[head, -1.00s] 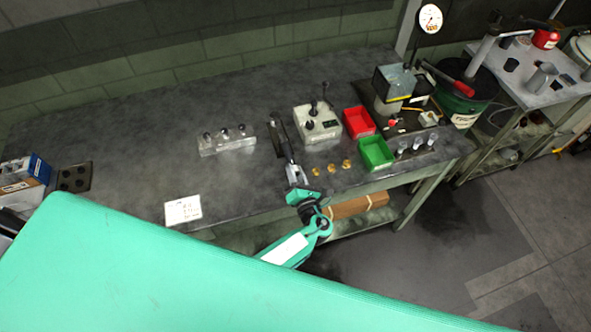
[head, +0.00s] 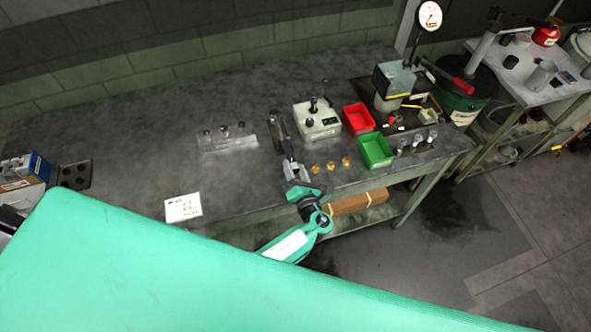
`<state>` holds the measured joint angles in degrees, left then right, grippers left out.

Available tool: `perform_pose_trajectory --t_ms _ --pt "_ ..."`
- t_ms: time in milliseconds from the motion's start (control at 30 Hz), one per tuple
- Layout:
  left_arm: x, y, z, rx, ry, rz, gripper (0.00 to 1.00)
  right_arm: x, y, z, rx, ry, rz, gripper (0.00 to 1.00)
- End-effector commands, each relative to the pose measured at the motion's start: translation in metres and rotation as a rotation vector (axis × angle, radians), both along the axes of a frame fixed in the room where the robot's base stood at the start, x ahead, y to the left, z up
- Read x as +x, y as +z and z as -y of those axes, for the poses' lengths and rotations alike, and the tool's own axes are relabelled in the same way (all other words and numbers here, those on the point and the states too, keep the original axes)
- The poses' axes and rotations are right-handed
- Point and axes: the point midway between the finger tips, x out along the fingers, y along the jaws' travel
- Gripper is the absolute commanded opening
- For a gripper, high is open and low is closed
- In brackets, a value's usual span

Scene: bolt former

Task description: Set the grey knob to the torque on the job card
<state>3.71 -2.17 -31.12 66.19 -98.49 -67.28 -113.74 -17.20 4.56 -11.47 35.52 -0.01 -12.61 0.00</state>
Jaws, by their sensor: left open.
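The job card (head: 183,207) lies flat near the front edge of the bench at left; its writing is too small to read. A pale box (head: 329,131) with a dark-topped control (head: 313,104) and a small dark display stands at the back middle. I cannot tell for sure whether this control is the grey knob, nor read any setting. My left gripper (head: 287,148) is open and empty, just in front and left of the box, with its fingers towards the back of the bench. It appears apart from the box. My right gripper is not in view.
A red bin (head: 358,119) and a green bin (head: 377,150) stand right of the box. Several brass pieces (head: 330,165) lie in front of it. A clear block with pegs (head: 228,144) is at left. A press with a dial gauge (head: 430,15) stands behind. The bench's left middle is clear.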

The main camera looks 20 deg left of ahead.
Motion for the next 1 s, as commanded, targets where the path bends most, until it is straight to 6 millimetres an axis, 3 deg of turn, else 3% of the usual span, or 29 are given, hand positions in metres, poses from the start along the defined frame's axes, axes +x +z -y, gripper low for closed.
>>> perform_pose_trajectory --t_ms 167,500,700,1000 --pt "-0.013 -0.003 0.009 -0.002 -0.001 0.000 0.50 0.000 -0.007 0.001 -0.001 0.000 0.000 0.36" --pt "-0.075 -0.005 0.052 -0.004 -0.001 -0.002 0.50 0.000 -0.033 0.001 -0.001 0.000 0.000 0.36" --pt "-0.102 -0.003 0.071 -0.001 -0.001 -0.002 0.50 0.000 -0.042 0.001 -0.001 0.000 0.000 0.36" --pt "-0.114 0.000 0.079 0.000 0.000 0.000 0.50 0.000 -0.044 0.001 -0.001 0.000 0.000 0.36"
